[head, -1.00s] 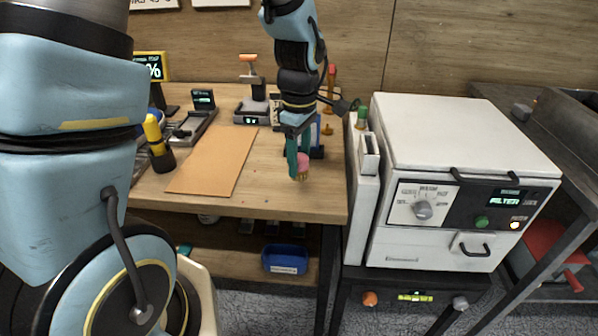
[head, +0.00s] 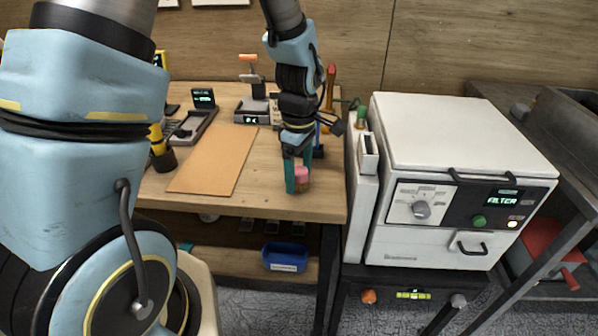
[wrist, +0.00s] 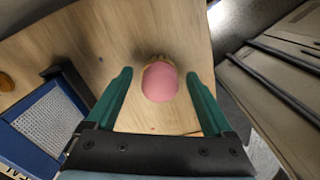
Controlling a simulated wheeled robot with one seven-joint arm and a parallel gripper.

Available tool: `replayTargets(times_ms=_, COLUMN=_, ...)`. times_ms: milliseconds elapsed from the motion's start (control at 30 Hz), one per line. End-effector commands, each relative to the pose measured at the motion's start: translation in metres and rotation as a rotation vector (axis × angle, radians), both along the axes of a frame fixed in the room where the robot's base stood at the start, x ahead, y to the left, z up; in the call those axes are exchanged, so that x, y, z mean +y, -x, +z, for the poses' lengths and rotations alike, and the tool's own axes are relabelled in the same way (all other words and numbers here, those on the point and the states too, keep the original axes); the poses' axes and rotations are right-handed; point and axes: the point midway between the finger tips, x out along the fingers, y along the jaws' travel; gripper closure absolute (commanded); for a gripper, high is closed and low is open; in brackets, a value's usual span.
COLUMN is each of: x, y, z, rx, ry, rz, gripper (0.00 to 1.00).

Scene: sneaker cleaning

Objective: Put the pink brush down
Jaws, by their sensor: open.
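The pink brush (head: 301,175) stands on the wooden table near its front right edge, pink part up with tan bristles below. In the wrist view the pink brush (wrist: 160,82) lies between and a little beyond the two green fingertips, with a gap on each side. My gripper (head: 298,178) is open and points down around the brush; it also shows in the wrist view (wrist: 160,75). The table surface (head: 262,190) under the brush is bare.
A brown mat (head: 215,160) lies to the left. A blue-framed item (wrist: 45,125) is left of my gripper in the wrist view. The white filter machine (head: 460,150) stands to the right, past the table edge. A blue bin (head: 285,258) sits on the lower shelf.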

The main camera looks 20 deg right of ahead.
Motion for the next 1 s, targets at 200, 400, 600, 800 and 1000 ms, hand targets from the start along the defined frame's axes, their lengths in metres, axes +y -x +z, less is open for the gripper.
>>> replayTargets(times_ms=200, x=0.000, y=-0.001, z=-0.004, rx=-0.003, ry=0.002, rz=0.000, gripper=0.14)
replayTargets(times_ms=400, x=-0.002, y=-0.002, z=0.029, rx=-0.006, ry=0.005, rz=-0.001, gripper=0.14)
replayTargets(times_ms=600, x=-0.002, y=-0.003, z=0.070, rx=-0.005, ry=0.004, rz=0.000, gripper=0.14)
replayTargets(times_ms=800, x=-0.002, y=-0.003, z=0.097, rx=-0.003, ry=0.003, rz=-0.001, gripper=0.14)
replayTargets(times_ms=1000, x=-0.001, y=-0.002, z=0.105, rx=-0.001, ry=0.001, rz=-0.001, gripper=0.14)
